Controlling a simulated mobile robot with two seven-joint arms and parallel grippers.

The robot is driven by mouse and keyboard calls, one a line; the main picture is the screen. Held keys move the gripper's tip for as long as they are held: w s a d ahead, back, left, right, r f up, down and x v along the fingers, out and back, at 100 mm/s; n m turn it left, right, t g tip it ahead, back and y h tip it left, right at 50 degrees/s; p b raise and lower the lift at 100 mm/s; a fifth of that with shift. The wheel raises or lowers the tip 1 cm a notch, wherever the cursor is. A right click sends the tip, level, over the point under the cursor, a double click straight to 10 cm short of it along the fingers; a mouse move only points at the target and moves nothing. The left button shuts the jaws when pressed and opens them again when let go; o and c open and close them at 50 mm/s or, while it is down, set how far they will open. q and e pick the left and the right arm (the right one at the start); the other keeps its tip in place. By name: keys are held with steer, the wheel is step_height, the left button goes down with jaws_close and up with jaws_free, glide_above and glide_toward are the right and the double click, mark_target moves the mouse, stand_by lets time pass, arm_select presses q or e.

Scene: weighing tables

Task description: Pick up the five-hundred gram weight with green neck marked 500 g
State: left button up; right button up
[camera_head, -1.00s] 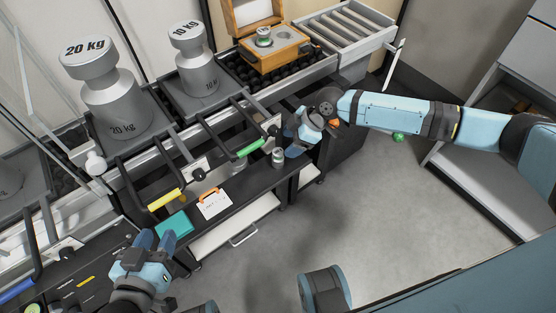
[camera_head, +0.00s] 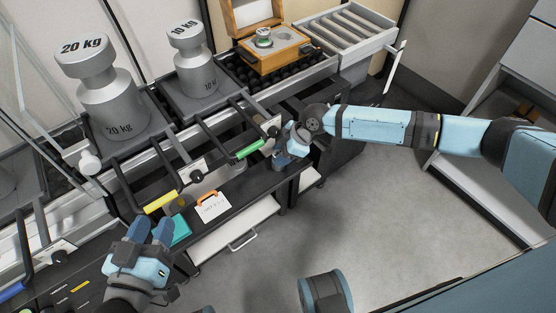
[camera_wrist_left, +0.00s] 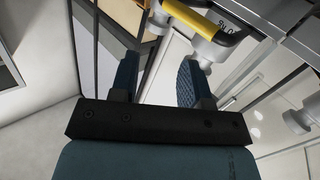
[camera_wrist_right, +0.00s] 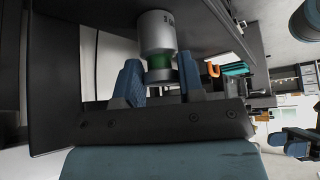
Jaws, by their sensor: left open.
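A small silver weight with a green neck (camera_wrist_right: 157,35) shows in the right wrist view, beside dark furniture. Its marking is not readable. My right gripper (camera_wrist_right: 160,75) has its two blue fingers on either side of the weight's neck and knob; whether they press on it is unclear. In the head view my right gripper (camera_head: 287,158) is at the dark bench below the green handle and mostly hides this weight. Another small weight with a green neck (camera_head: 263,37) sits on a wooden block. My left gripper (camera_head: 150,230) is open and empty near the teal box.
Large weights marked 20 kg (camera_head: 111,107) and 10 kg (camera_head: 196,72) stand on the scales. The yellow handle (camera_head: 160,202) and green handle (camera_head: 249,149) stick out over the bench. The floor in front is clear.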

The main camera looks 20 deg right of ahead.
jaws_close()
